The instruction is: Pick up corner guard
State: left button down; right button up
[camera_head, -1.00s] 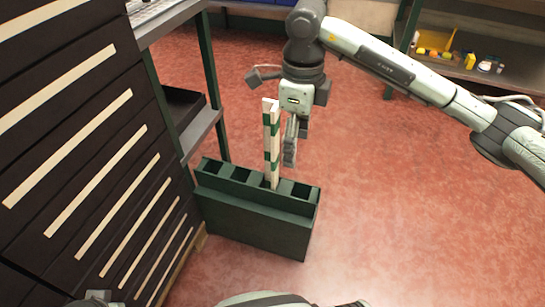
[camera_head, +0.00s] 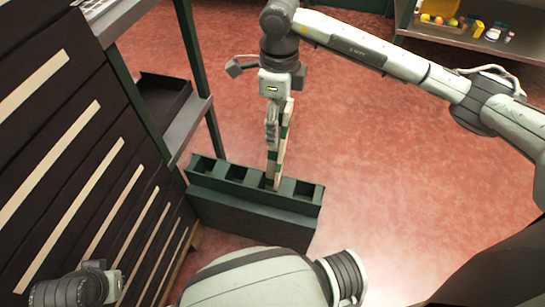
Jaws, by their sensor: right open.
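The corner guard, a long white strip with green bands (camera_head: 283,143), stands nearly upright with its lower end in a slot of the dark green slotted box (camera_head: 255,218). My right gripper (camera_head: 272,138) points down at the guard's upper part. It is open, and a visible finger overlaps the guard's left side. The other finger is not clearly visible, and I cannot tell whether there is contact. My left gripper is not in view.
A dark drawer cabinet (camera_head: 75,165) with pale strips stands left of the box. A shelf rack with a black tray (camera_head: 163,100) is behind it. A shelf with small colourful items (camera_head: 470,35) is at the back right. Red floor right of the box is clear.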

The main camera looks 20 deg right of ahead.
jog(key=shift+f, duration=0.85)
jog(key=shift+c, duration=0.5)
jog(key=shift+w, duration=0.1)
grip_shut()
